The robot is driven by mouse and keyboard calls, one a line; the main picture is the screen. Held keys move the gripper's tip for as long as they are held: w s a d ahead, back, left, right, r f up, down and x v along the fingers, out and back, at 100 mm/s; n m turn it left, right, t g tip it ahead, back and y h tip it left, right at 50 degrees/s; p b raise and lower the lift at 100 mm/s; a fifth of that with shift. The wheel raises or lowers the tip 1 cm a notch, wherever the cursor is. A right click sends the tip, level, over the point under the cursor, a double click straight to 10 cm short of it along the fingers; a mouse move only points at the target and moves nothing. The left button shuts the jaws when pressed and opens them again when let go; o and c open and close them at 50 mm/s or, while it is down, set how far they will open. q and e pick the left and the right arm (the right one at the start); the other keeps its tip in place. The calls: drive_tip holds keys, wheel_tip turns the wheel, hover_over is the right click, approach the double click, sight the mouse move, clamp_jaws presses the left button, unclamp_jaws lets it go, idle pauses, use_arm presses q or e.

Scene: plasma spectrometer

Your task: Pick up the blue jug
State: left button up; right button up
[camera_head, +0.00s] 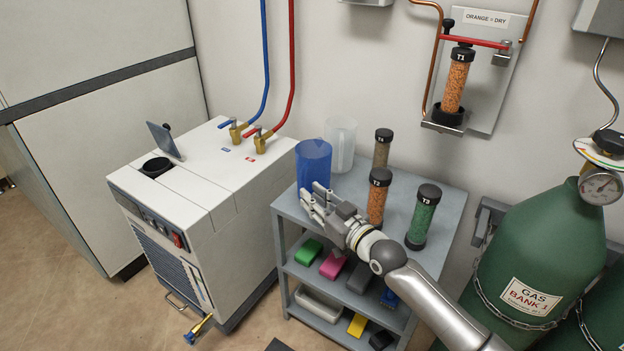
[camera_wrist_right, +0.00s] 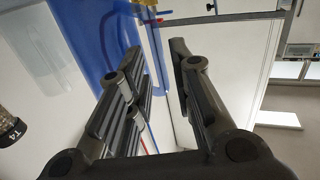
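The blue jug (camera_head: 313,163) is translucent and stands upright on the left of the grey shelf top. My right gripper (camera_head: 316,196) is at its front side, low and close in the head view. In the right wrist view the blue jug (camera_wrist_right: 92,35) fills the upper left, beside and partly behind the left finger. The right gripper (camera_wrist_right: 157,50) is open there, with a clear gap between its fingers. Contact cannot be told. My left gripper is out of view.
A clear jug (camera_head: 341,143) stands just behind the blue one. Tubes T4 (camera_head: 382,149), T2 (camera_head: 377,202) and T3 (camera_head: 422,217) stand on the shelf top (camera_head: 447,212) to the right. A white machine (camera_head: 205,190) is left; a green gas cylinder (camera_head: 540,250) is right.

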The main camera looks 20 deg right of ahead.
sight(311, 178)
drive_tip(key=b+x, duration=0.1)
drive_tip(key=x, duration=0.4)
drive_tip(key=shift+d, duration=0.1)
clamp_jaws()
drive_tip(key=shift+r, duration=0.2)
